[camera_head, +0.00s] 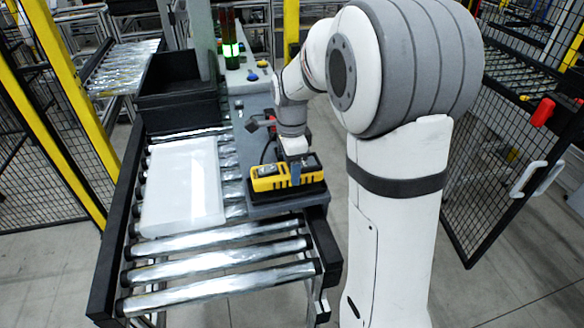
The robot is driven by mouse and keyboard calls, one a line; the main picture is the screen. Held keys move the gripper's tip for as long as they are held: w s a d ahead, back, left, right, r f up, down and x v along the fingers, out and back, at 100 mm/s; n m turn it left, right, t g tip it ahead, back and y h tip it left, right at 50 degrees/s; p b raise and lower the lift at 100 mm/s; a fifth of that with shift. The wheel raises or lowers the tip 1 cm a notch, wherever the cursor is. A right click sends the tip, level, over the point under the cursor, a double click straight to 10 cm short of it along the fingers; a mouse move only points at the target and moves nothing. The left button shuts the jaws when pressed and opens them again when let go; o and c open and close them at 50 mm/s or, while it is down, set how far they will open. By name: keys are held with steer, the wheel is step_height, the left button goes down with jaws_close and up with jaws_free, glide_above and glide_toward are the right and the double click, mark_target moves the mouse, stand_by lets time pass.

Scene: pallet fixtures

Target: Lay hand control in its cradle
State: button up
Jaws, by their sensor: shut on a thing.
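The yellow and black hand control (271,182) is at the front end of the grey console on the right side of the roller conveyor. My gripper (295,165) reaches down from above and is shut on the hand control. The fingertips are small and partly hidden against its dark parts. A dark, low base shows just under and around the hand control; it looks like the cradle (287,198). I cannot tell whether the hand control rests in it or is held slightly above it.
A white panel or tray (182,190) lies on the rollers to the left. Black bins (178,105) stand behind it. A signal light (230,45) and buttons (251,77) are on the console behind my gripper. Mesh fencing (500,150) stands at the right.

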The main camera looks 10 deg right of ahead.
steer(key=shift+w+f, duration=0.1)
steer(key=shift+f, duration=0.75)
steer(key=shift+f+b, duration=0.45)
steer(key=shift+f, duration=0.15)
steer(key=o, duration=1.2)
